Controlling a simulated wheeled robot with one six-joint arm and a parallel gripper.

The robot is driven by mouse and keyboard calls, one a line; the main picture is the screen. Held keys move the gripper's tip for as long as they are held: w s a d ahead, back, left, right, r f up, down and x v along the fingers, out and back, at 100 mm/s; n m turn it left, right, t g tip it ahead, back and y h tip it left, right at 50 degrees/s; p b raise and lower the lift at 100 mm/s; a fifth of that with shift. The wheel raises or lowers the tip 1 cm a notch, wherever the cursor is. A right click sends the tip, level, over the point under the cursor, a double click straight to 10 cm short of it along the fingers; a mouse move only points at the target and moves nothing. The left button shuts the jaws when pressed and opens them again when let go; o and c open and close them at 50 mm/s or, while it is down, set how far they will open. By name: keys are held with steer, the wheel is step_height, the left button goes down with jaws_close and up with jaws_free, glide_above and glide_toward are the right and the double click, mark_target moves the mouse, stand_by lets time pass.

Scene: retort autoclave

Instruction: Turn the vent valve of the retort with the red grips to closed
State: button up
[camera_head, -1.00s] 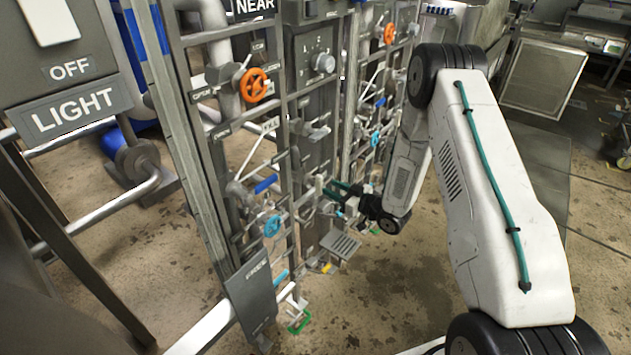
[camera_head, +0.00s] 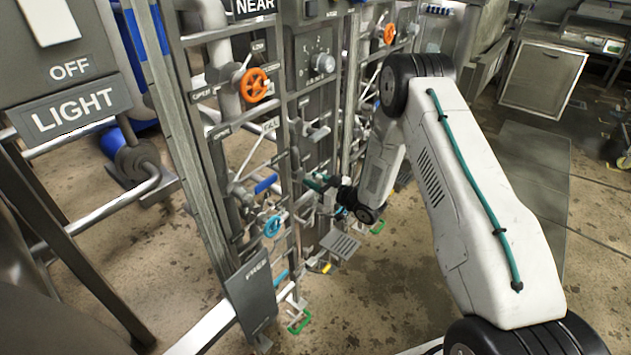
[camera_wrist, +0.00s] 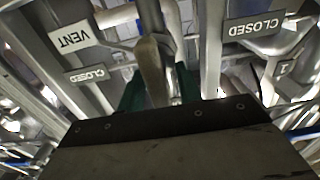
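In the wrist view, my gripper (camera_wrist: 160,92) has its two green fingers apart. A grey metal lever (camera_wrist: 153,65) stands between them; whether they touch it is not clear. A VENT plate (camera_wrist: 73,38) is at upper left, with a CLOSED plate (camera_wrist: 86,74) under it and another CLOSED plate (camera_wrist: 254,27) at right. All read tilted or upside down. In the head view, my gripper (camera_head: 316,183) is at the near retort's valve rack, right of a blue grip (camera_head: 265,184). I see no red grips on the lever; its grip part is hidden.
A grey plate (camera_head: 340,244) juts out below my gripper. Green grips (camera_head: 300,322) sit low. Pipes crowd around the fingers.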

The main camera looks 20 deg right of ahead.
jaws_close()
steer(key=shift+m, duration=0.4)
steer(key=m, duration=0.3)
steer(key=shift+w+d, duration=0.1)
steer(key=shift+d, duration=0.1)
steer(key=m, duration=0.3)
steer(key=shift+w+d+f+m, duration=0.1)
steer(key=shift+f+m, duration=0.05)
steer(key=shift+m, duration=0.15)
steer(key=m, duration=0.5)
steer(key=shift+w+d+f, duration=0.1)
steer(key=shift+d+f, duration=0.1)
steer(key=m, duration=0.5)
steer(key=shift+f, duration=0.3)
steer(key=shift+m, duration=0.4)
